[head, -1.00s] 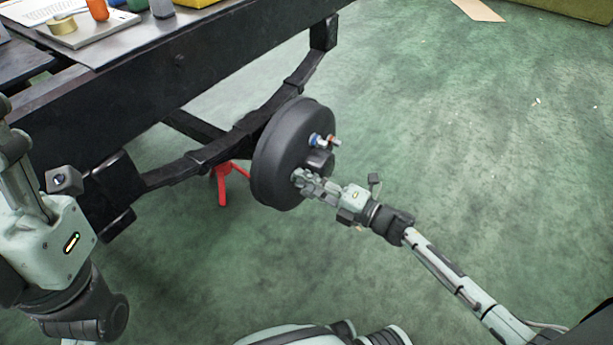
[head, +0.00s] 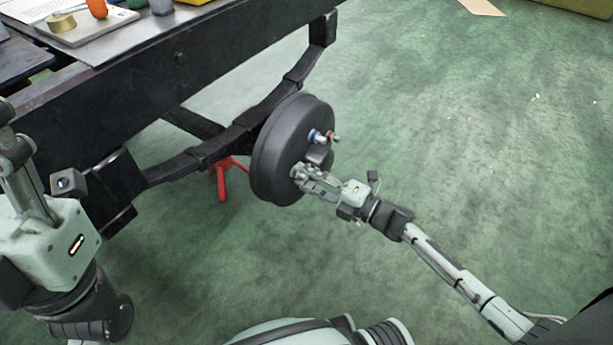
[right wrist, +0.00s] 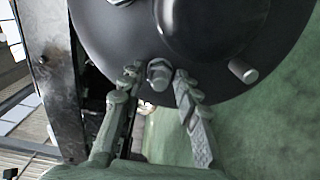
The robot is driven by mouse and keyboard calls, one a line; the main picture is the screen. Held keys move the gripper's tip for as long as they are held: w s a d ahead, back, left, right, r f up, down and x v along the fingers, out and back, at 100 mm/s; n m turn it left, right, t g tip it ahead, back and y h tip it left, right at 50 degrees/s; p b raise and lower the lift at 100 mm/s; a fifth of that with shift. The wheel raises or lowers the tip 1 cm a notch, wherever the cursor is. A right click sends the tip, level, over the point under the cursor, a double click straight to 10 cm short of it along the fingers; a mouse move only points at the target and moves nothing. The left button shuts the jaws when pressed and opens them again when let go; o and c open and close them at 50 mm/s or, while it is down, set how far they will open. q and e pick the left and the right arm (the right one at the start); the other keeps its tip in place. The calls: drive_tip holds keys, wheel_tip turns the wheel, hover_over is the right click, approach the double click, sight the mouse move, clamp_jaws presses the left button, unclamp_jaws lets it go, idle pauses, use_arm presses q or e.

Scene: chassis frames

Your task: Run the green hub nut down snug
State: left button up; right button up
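The black round hub drum (head: 283,165) stands upright at the end of the axle. My right gripper (head: 299,174) is at the lower part of its face. In the right wrist view the gripper (right wrist: 157,80) is open, with one fingertip on each side of a grey-looking hex nut (right wrist: 159,72) on a stud. A small gap shows at the left fingertip; contact on the right is unclear. No green shows clearly on this nut. My left gripper (head: 18,150) points up at the left edge, partly cut off, far from the hub.
A blue nut (head: 315,136) and a red-tipped stud (head: 333,139) sit higher on the hub face. A bare stud (right wrist: 243,72) stands out to the right. The dark frame (head: 180,70) and a red stand (head: 222,180) are behind the drum.

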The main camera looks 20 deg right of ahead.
drive_tip(key=v, duration=1.2)
idle(0.3)
